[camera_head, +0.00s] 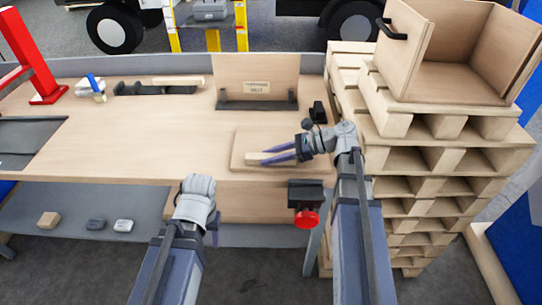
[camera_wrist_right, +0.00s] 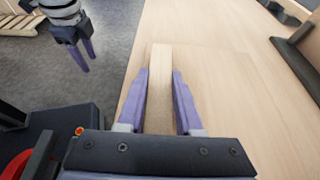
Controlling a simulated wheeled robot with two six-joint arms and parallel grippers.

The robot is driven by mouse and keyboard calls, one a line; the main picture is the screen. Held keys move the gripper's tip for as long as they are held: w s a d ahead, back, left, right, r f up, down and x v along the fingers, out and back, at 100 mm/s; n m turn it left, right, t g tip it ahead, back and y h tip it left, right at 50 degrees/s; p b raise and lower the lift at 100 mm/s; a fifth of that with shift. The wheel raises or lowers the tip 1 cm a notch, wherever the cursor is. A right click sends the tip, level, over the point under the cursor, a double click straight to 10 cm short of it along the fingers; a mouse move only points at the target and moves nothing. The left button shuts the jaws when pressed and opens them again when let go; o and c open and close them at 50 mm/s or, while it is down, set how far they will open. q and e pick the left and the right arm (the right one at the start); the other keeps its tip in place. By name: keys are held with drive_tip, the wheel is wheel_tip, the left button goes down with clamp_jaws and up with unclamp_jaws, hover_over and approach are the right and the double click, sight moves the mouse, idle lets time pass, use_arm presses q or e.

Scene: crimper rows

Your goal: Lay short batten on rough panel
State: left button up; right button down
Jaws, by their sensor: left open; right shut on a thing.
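The short batten (camera_head: 254,158), a small pale wooden strip, is over the left part of the rough panel (camera_head: 240,141), a flat wooden board near the bench's front edge. My right gripper (camera_head: 266,156) is shut on the batten. In the right wrist view the batten (camera_wrist_right: 160,75) lies lengthwise between the two purple fingers (camera_wrist_right: 168,85). I cannot tell whether it touches the panel or hangs just above it. My left gripper (camera_wrist_right: 86,55) is open and empty, off the bench's front; in the head view its fingers are mostly hidden behind my arm.
A black rack (camera_head: 150,89) with a pale strip stands at the back left, beside a blue-and-white item (camera_head: 96,86). An upright board with a label (camera_head: 256,72) stands behind the panel. Stacked pallets (camera_head: 395,122) crowd the right side. The bench's middle left is clear.

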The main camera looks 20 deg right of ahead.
drive_tip(key=c, duration=0.5)
unclamp_jaws()
wheel_tip(320, 180, up, 10)
drive_tip(key=p, duration=1)
